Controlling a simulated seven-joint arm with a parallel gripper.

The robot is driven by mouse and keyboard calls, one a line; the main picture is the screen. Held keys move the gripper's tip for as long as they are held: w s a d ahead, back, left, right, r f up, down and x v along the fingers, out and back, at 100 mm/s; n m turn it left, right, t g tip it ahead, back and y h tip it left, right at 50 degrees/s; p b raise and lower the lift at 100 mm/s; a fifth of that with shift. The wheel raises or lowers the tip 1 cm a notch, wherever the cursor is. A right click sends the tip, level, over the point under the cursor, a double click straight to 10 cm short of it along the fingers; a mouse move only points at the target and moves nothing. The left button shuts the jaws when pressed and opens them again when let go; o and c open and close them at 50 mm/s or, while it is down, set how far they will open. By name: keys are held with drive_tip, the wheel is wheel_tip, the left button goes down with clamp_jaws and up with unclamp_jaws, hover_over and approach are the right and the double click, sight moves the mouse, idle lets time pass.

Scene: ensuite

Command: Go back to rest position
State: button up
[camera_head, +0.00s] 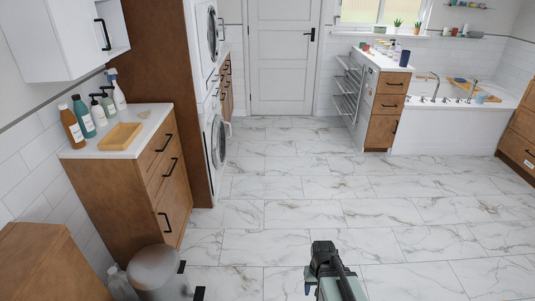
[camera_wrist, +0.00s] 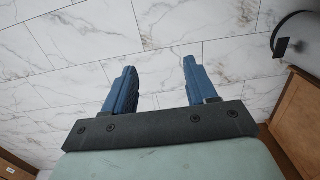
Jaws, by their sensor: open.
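My gripper shows in the wrist view (camera_wrist: 160,88) with its two blue fingers spread apart and nothing between them. Only marble floor (camera_wrist: 165,30) lies beyond the fingertips. In the head view my arm's end, with my gripper (camera_head: 309,280), is at the bottom middle, over open floor. It points down and its fingers are mostly hidden there.
A wooden cabinet (camera_head: 150,190) at left bears several bottles (camera_head: 90,115) and a wooden tray (camera_head: 121,136). A grey bin (camera_head: 155,270) stands in front of it. Stacked washers (camera_head: 215,140), a drawer unit (camera_head: 385,108) and a bathtub (camera_head: 440,140) are farther back. The middle floor is clear.

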drive_tip(key=s+f+g, duration=0.3)
drive_tip(key=s+f, duration=0.5)
drive_tip(key=s, duration=0.5)
drive_tip(key=s+f+g, duration=0.3)
drive_tip(key=s+f, duration=0.6)
drive_tip(key=s, duration=0.5)
drive_tip(key=shift+f, duration=0.2)
drive_tip(key=shift+s, duration=0.1)
